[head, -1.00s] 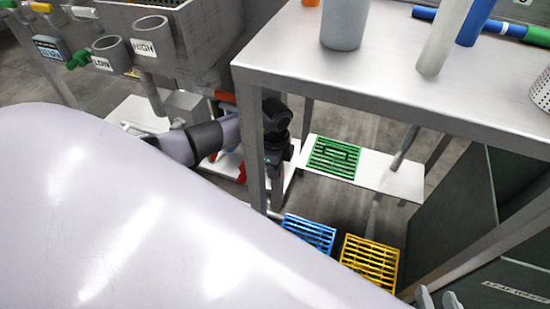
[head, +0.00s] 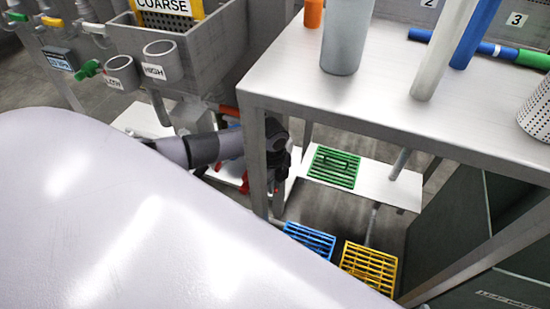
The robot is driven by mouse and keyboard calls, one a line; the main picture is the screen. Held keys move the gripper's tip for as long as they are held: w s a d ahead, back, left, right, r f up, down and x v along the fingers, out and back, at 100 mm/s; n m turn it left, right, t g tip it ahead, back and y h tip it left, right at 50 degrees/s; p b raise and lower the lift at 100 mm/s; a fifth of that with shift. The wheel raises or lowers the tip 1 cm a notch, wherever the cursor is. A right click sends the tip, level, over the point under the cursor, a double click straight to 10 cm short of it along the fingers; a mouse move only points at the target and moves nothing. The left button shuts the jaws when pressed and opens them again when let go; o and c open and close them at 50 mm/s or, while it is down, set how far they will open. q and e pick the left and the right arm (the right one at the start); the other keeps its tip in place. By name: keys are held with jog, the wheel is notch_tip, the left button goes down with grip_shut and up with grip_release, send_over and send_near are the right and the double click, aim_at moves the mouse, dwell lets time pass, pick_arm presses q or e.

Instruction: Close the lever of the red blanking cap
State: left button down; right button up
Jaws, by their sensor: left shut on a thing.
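My left arm comes in from the left, and its dark wrist and gripper (head: 279,158) are low beyond the near table leg, which partly covers them. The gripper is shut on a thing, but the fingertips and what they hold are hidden. Small red parts (head: 245,184) show just left of the gripper, above a low white shelf. I cannot tell whether they belong to the red blanking cap or its lever. My right gripper is not in view.
A steel table (head: 390,95) with a grey cup (head: 346,38) and tubes overhangs the gripper. Green (head: 334,167), blue (head: 310,238) and yellow (head: 369,266) grates lie below. A sink (head: 220,50) and pipes labelled HIGH (head: 161,66) and LOW stand at the back left.

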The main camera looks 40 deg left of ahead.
pick_arm(q)
jog(key=s+m+p, duration=0.1)
jog(key=m, duration=0.1)
jog(key=s+a+m, duration=0.1)
jog(key=m, duration=0.2)
jog(key=m+p, duration=0.1)
jog(key=m, duration=0.2)
jog(key=shift+s+a+p, duration=0.3)
jog(key=shift+s+p, duration=0.05)
jog(key=shift+s, duration=0.05)
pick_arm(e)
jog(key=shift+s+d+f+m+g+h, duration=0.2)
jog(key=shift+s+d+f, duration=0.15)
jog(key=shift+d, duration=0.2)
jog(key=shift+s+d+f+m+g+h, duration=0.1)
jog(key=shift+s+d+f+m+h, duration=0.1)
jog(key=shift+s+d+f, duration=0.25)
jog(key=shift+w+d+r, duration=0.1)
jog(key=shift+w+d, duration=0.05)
pick_arm(q)
jog(key=c, duration=1.2)
grip_release()
jog(key=shift+o, duration=0.2)
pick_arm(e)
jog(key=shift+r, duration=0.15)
pick_arm(q)
jog(key=shift+a+r, duration=0.1)
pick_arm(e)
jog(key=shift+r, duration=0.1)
